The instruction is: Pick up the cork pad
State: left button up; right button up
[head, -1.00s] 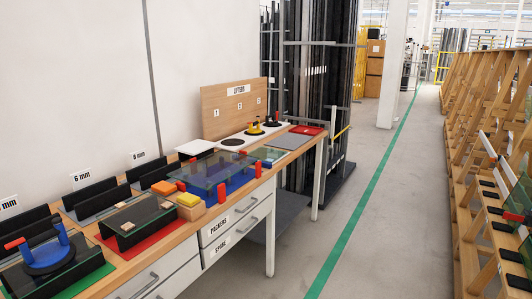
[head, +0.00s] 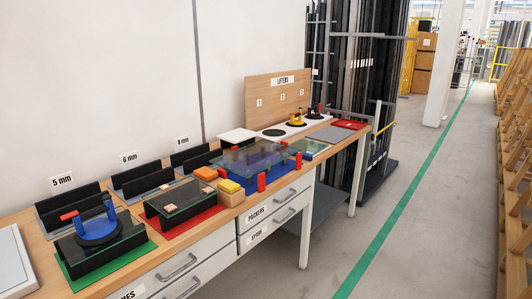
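Small tan pads that look like cork lie on a dark glass pane (head: 186,196) over a red mat (head: 190,231). One pad (head: 170,208) is near the pane's front edge, and others are near its far edge. They are too small to tell their material for certain. Neither of my grippers is in view, and nothing touches the pads.
A blue-handled suction lifter (head: 98,230) sits left, on the green mat's stand. A glass pane with red clamps over a blue mat (head: 272,180) lies beyond. Floor right of the bench (head: 345,225) is clear.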

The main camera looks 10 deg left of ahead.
aim_at(165, 187)
jog(key=u, duration=0.55)
jog(key=i+l+u, duration=0.2)
jog(key=l+u, duration=0.25)
jog(key=i+l+u, duration=0.2)
jog(key=l, duration=0.25)
jog(key=i+l, duration=0.1)
jog(key=l, duration=0.45)
jog(key=i+l+u, duration=0.15)
jog(key=l, duration=1)
jog(key=u, duration=0.05)
